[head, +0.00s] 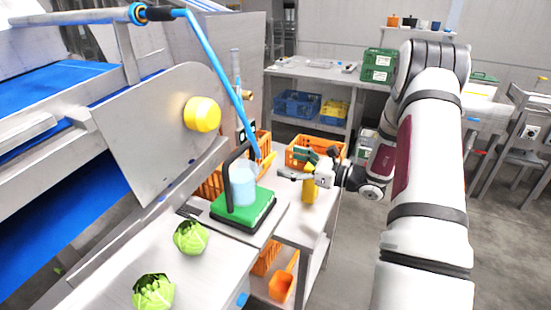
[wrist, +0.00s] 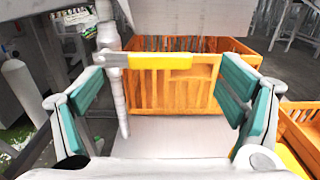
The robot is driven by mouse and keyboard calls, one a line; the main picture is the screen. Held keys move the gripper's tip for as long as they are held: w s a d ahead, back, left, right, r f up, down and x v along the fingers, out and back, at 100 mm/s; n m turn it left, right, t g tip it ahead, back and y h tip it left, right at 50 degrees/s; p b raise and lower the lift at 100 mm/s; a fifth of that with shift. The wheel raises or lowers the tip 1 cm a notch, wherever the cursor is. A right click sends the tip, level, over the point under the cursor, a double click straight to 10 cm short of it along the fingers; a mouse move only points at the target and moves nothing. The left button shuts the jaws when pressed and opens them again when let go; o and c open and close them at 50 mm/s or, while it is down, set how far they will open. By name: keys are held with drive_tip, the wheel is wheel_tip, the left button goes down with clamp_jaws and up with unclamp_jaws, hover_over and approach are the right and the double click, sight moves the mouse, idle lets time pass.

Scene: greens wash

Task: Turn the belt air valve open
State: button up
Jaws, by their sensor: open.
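The belt air valve shows in the wrist view as a yellow lever (wrist: 160,62) with a grey hub on a pale vertical pipe (wrist: 107,45). The lever lies level, pointing right, across the pipe. My gripper (wrist: 162,92) is open and empty, with one green-padded finger on each side of the picture. The lever shows between and beyond the fingers, apart from them. In the head view my gripper (head: 296,164) is over the side table, pointing left.
Orange crates (wrist: 205,45) stand behind the lever. In the head view, a green-topped scale (head: 245,209) with a clear container (head: 243,183) and dark upright hoop stands left of my gripper. A yellow bottle (head: 309,190) stands below it. Two lettuces (head: 190,238) lie on the steel counter.

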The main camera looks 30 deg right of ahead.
sight(271, 157)
drive_tip(key=shift+x, duration=2.55)
drive_tip(key=c, duration=1.7)
